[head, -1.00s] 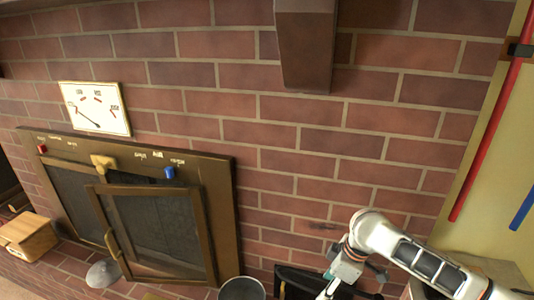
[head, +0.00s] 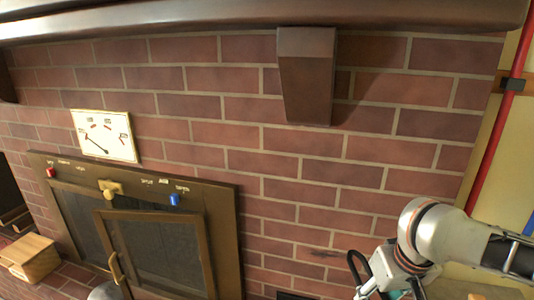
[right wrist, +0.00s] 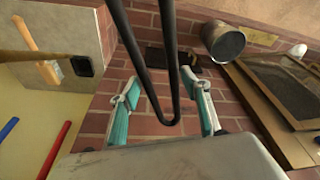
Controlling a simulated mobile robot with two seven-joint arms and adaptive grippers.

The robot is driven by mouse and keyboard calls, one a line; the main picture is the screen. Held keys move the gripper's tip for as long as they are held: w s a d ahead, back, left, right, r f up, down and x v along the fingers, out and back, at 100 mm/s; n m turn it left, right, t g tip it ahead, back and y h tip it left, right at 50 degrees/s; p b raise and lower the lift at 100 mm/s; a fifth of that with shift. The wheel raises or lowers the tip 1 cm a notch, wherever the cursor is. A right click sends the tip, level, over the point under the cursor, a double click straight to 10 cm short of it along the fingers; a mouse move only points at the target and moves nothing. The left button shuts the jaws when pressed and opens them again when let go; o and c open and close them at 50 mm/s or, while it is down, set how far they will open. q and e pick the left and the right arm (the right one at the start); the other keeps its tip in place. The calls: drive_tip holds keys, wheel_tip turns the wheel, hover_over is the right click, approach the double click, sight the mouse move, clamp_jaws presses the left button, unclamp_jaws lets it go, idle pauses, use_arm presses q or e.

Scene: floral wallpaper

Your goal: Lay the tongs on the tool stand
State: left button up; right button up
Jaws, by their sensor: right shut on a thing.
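My right gripper (head: 388,282) is at the lower right of the head view, in front of the brick wall. In the right wrist view its teal fingers (right wrist: 161,88) stand either side of long black tongs (right wrist: 166,105), and it is shut on them. The tongs' two bars run up out of the picture and join in a bend between the fingers. A black curved part of the tongs (head: 355,265) also shows beside the gripper in the head view. I cannot clearly identify the tool stand. My left gripper is not in view.
A bronze oven front with an open glass door (head: 155,250) is at left, below a gauge (head: 104,136). A wooden box (head: 30,258) is at far left.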

drive_tip(key=shift+s+d+r+m, duration=0.35)
drive_tip(key=shift+s+r+m, duration=0.15)
drive_tip(key=shift+s+r, duration=0.05)
